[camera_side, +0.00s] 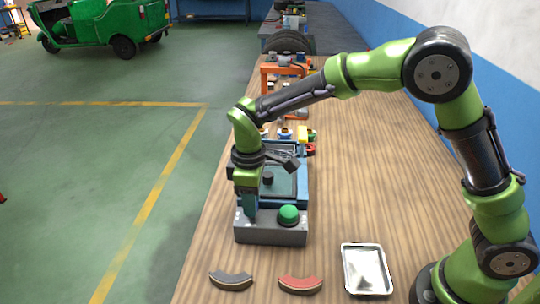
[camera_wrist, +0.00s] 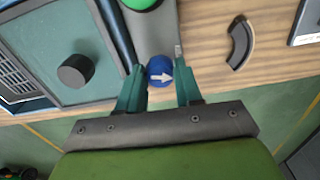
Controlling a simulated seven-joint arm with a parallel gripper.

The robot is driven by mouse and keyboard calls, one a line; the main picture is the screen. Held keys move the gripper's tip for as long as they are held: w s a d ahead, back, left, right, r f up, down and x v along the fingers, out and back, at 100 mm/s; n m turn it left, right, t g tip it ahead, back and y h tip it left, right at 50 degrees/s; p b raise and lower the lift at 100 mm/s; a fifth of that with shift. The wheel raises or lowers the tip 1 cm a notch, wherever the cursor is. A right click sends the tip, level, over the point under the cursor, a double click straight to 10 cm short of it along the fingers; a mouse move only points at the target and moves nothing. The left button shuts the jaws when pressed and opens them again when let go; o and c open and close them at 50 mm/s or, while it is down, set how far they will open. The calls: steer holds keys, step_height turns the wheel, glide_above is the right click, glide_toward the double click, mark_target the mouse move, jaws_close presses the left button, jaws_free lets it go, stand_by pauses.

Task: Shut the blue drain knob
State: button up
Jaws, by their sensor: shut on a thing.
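The blue drain knob (camera_wrist: 159,71) is in the wrist view, a round knob with a white arrow that points right in that picture. It sits at the end of a grey box (camera_side: 270,236), which also carries a green dome button (camera_side: 288,214). My gripper (camera_wrist: 160,76) has one teal finger on each side of the knob and is shut on it. In the side view my gripper (camera_side: 249,212) points down at the left end of the grey box and hides the knob.
A blue-framed tank (camera_side: 300,185) with a black knob (camera_wrist: 76,70) stands just behind the grey box. A black curved pad (camera_side: 231,280), a red curved pad (camera_side: 300,284) and a metal tray (camera_side: 366,269) lie in front. The wooden bench is clear to the right.

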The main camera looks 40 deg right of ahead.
steer(key=m, duration=0.7)
steer(key=shift+r, duration=0.1)
steer(key=m, duration=0.4)
steer(key=shift+a, duration=0.1)
steer(key=shift+m, duration=1.7)
steer(key=o, duration=0.8)
step_height(320, 180, up, 17)
steer(key=shift+f, duration=0.1)
